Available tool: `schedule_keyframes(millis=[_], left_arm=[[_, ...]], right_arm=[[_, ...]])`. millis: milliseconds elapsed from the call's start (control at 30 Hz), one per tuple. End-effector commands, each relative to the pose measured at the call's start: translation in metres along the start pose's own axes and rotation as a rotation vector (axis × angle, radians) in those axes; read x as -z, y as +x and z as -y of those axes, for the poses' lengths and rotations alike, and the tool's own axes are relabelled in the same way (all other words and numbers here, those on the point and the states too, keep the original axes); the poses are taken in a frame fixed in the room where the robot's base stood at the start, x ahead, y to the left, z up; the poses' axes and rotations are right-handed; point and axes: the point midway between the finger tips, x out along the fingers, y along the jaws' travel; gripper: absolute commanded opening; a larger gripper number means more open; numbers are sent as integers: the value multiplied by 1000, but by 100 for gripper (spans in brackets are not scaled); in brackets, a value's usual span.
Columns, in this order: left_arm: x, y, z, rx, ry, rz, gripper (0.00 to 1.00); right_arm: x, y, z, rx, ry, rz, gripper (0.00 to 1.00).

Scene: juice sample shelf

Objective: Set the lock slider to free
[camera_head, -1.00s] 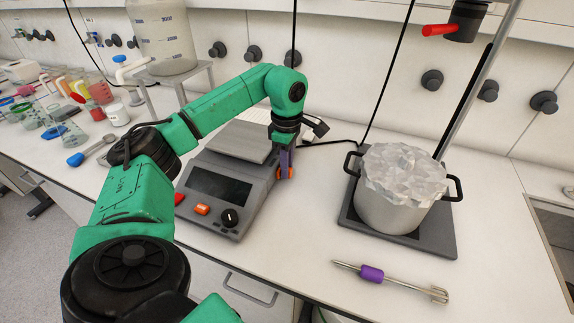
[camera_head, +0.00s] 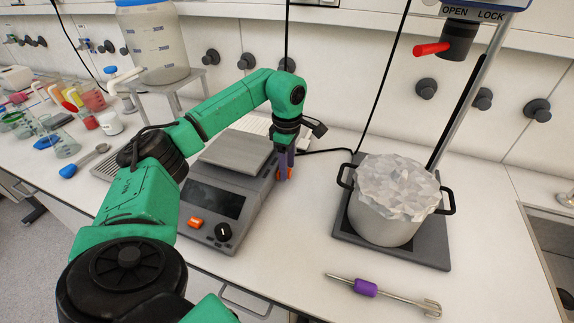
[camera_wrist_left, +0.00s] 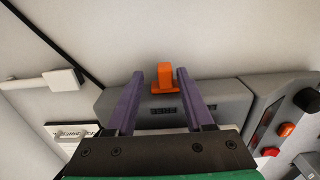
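My left gripper (camera_head: 287,168) points down there. In the left wrist view my left gripper (camera_wrist_left: 160,72) is open, its purple fingers either side of the slider with gaps visible; I cannot tell how deep the tab sits between them. My right gripper is not in view.
A pot (camera_head: 384,222) with a crumpled cover stands on a dark base to the right. A large bottle (camera_head: 155,45) stands on a rack at the back left. Bench between balance and pot is mostly clear.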

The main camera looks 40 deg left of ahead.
Motion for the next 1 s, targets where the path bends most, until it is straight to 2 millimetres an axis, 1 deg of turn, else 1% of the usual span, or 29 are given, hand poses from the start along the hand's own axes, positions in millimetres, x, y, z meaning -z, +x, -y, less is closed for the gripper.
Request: schedule_keyframes(millis=[167,267,367,600,700,800,900,1000], left_arm=[[0,-1,1,3,1,-1,52],[-1,-10,0,1,1,1,52],[-1,-29,0,-1,1,2,52],[-1,-87,-1,-2,2,2,52],[0,-118,-1,-2,0,0,52],[0,-136,-1,-1,0,0,52],[0,-144,-1,1,0,0,52],[0,-146,-1,1,0,0,52]], right_arm=[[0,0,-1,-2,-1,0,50],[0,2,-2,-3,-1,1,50],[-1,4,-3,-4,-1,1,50],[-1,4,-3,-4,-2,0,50],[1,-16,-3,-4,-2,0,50],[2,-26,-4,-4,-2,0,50],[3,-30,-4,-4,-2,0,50],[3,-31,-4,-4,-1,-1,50]])
